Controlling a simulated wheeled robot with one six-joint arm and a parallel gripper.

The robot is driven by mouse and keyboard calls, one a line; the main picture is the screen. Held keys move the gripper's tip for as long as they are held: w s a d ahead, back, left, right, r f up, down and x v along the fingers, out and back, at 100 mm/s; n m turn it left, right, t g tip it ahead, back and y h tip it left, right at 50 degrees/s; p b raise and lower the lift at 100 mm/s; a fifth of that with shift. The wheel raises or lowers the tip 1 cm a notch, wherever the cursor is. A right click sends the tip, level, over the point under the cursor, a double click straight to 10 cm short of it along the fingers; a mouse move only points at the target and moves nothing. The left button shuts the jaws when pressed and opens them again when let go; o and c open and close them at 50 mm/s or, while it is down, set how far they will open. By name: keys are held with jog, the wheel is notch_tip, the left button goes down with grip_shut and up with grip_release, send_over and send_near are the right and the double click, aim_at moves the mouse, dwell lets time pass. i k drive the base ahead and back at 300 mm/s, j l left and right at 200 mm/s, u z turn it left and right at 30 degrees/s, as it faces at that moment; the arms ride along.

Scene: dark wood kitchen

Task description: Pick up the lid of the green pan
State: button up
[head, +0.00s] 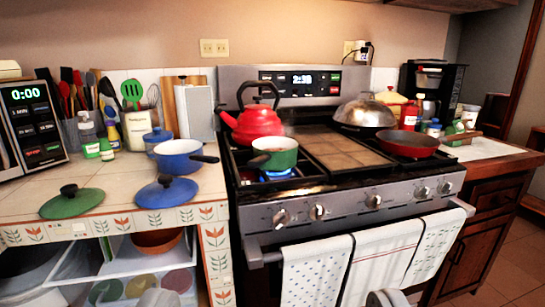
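The green lid (71,203) with a dark knob lies on the tiled counter at the left, near its front edge. The green pan (276,158) with a white inside and dark handle sits without a lid on the front left burner, over a blue flame. My gripper (274,298) shows only as two grey fingertips at the bottom edge, wide apart with nothing seen between them. It is low in the picture, to the right of the green lid and apart from it.
A blue lid (166,193) lies just right of the green lid, and a blue pan (180,160) stands behind it. A red kettle (258,122) and red frying pan (408,144) are on the stove (350,209). Towels hang from its handle. A microwave (33,122) stands behind the green lid.

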aim_at(73, 200)
jog(key=i+j+u, duration=0.1)
jog(key=u, duration=0.25)
jog(key=i+u, duration=0.55)
jog(key=u, duration=0.2)
